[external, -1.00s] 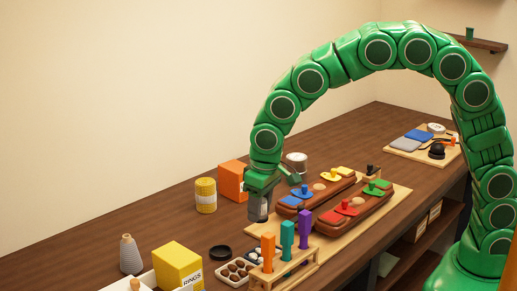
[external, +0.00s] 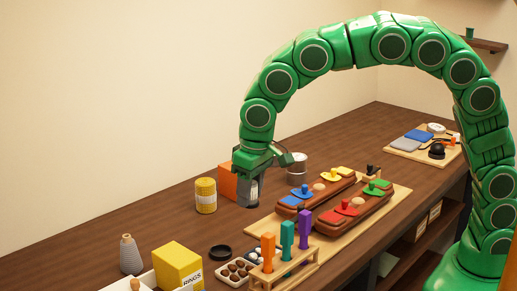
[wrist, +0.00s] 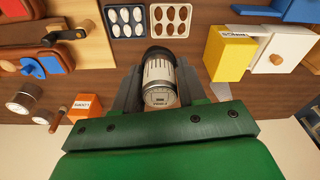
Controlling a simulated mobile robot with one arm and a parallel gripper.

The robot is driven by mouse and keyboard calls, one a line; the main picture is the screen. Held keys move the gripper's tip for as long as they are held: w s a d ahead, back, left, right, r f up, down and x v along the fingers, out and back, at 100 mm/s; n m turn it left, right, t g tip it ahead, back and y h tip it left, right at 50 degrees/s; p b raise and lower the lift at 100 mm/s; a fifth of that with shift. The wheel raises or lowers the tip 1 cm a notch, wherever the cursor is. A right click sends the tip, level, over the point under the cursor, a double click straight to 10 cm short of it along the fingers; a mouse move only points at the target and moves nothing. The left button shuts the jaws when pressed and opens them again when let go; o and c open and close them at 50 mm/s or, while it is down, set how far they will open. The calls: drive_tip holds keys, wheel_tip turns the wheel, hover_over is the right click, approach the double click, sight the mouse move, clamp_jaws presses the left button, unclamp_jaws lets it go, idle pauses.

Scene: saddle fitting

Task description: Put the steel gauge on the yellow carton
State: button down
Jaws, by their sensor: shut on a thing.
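The steel gauge is a silver cylinder with printed markings and a dark end; it fills the middle of the wrist view (wrist: 160,84). My gripper (wrist: 158,72) is shut on it, with a dark finger on each side. In the external view my gripper (external: 247,188) points down and holds the steel gauge (external: 248,194) above the bench, in front of the orange box. The yellow carton (external: 177,266), marked RINGS, stands at the front left of the bench, apart from my gripper. In the wrist view the yellow carton (wrist: 229,54) is right of the gauge.
An orange box (external: 227,181) and yellow tin (external: 205,196) stand behind and left of my gripper. A white box adjoins the carton.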

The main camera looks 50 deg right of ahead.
drive_tip(key=s+a+r, duration=0.2)
drive_tip(key=a+r, duration=0.2)
drive_tip(key=a, duration=0.2)
approach(174, 253)
drive_tip(key=shift+s+d+f, duration=0.1)
drive_tip(key=shift+d+f, duration=0.3)
drive_tip(key=shift+f, duration=0.25)
drive_tip(key=shift+w+a+f, duration=0.3)
drive_tip(key=shift+w+f, duration=0.05)
drive_tip(key=shift+f, duration=0.25)
drive_tip(key=shift+w+a+f, duration=0.2)
drive_tip(key=shift+f, duration=1.55)
drive_tip(key=shift+f, duration=0.15)
drive_tip(key=c, duration=0.6)
unclamp_jaws()
drive_tip(key=shift+c, duration=0.2)
